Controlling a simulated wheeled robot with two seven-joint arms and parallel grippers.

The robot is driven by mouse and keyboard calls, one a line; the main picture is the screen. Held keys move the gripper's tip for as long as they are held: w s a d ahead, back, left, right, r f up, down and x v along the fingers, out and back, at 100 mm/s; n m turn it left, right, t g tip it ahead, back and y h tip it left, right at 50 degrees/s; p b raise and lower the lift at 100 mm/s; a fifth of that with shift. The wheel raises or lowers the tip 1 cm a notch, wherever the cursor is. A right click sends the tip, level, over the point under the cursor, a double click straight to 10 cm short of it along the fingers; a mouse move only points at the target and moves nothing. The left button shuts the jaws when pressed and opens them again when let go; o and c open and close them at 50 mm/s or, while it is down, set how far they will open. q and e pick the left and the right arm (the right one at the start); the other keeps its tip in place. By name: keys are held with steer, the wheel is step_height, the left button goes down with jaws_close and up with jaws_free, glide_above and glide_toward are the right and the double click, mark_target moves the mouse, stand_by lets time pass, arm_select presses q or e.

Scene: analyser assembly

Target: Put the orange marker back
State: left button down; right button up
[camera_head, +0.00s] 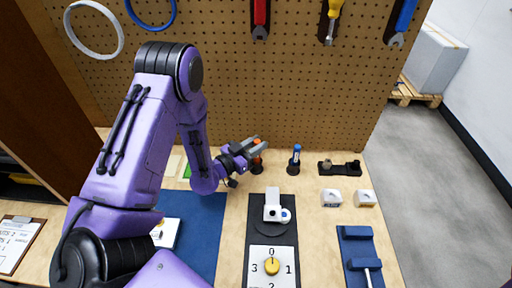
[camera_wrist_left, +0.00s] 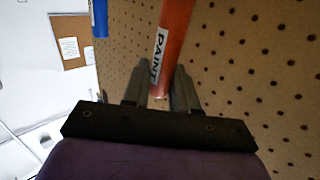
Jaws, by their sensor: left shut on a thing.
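The orange marker (camera_wrist_left: 172,38), with a white "PAINT" label, stands between the fingers of my left gripper (camera_wrist_left: 160,92) in the left wrist view. In the head view my left gripper (camera_head: 256,148) is shut on the marker, which shows as small patches of orange (camera_head: 257,160) around the fingers. The marker looks about upright. A round black holder (camera_head: 257,169) is right below it. I cannot tell whether the marker's lower end is inside the holder. My right gripper is not in view.
A blue marker (camera_head: 296,154) stands in a similar black holder (camera_head: 293,169) to the right. A black tray (camera_head: 339,169), two white blocks (camera_head: 331,198) and a white device (camera_head: 272,206) are nearby. The pegboard (camera_head: 225,105) rises behind, with tools hanging.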

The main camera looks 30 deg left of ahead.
arm_select(q)
steer(key=shift+w+a+f, duration=0.1)
steer(key=shift+f, duration=0.7)
steer(key=shift+r, duration=0.1)
steer(key=c, duration=0.9)
jaws_free()
steer(key=shift+f, duration=0.2)
steer(key=shift+r, duration=0.1)
